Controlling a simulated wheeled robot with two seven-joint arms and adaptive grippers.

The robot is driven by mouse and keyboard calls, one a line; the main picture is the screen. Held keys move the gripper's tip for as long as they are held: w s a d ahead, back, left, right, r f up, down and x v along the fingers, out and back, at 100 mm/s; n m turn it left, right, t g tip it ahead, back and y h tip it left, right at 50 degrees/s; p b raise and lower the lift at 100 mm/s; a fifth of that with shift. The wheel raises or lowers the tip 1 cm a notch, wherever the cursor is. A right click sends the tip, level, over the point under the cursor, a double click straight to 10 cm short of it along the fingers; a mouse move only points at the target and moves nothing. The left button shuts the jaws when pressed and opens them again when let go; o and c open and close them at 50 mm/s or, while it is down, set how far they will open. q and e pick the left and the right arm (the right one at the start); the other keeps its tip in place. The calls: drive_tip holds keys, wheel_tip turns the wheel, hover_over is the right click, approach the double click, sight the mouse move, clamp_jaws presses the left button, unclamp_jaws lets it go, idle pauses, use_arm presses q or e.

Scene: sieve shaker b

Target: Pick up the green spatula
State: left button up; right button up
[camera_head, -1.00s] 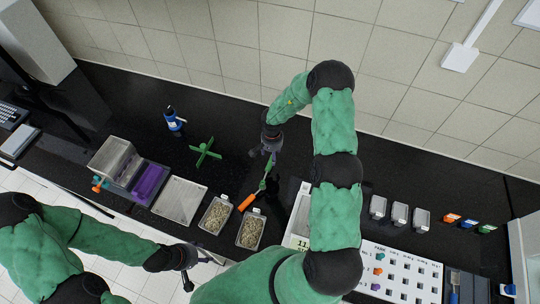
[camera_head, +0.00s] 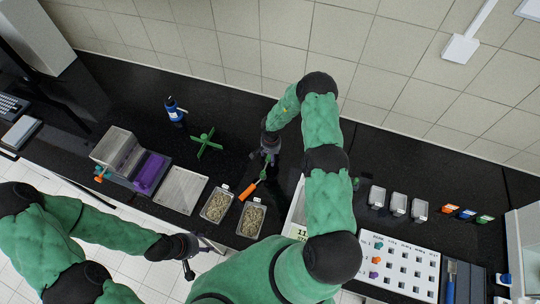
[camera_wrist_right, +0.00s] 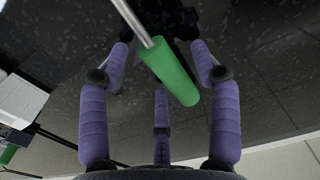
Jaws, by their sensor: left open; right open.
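The green spatula (camera_head: 264,172) lies on the black bench, partly hidden by my right gripper. In the right wrist view its thick green handle (camera_wrist_right: 170,70) and thin metal shaft show between the spread purple fingers. My right gripper (camera_head: 268,158) is open over the handle's end; the wrist view (camera_wrist_right: 160,85) shows no finger closed on it. I cannot tell whether any finger touches it. An orange handle (camera_head: 247,190) lies close to the green one, toward the front. My left gripper (camera_head: 203,250) is open and empty at the bench's front edge.
Two trays of grain (camera_head: 217,206) (camera_head: 251,220) stand in front of the orange handle. A green cross-shaped stand (camera_head: 206,145) and a blue-capped bottle (camera_head: 173,110) are to the left. A white hole rack (camera_head: 405,265) is at right. The wall is behind my right arm.

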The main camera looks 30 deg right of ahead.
drive_tip(key=shift+f, duration=0.25)
drive_tip(key=c, duration=1.1)
drive_tip(key=shift+c, duration=0.2)
drive_tip(key=shift+r, duration=0.1)
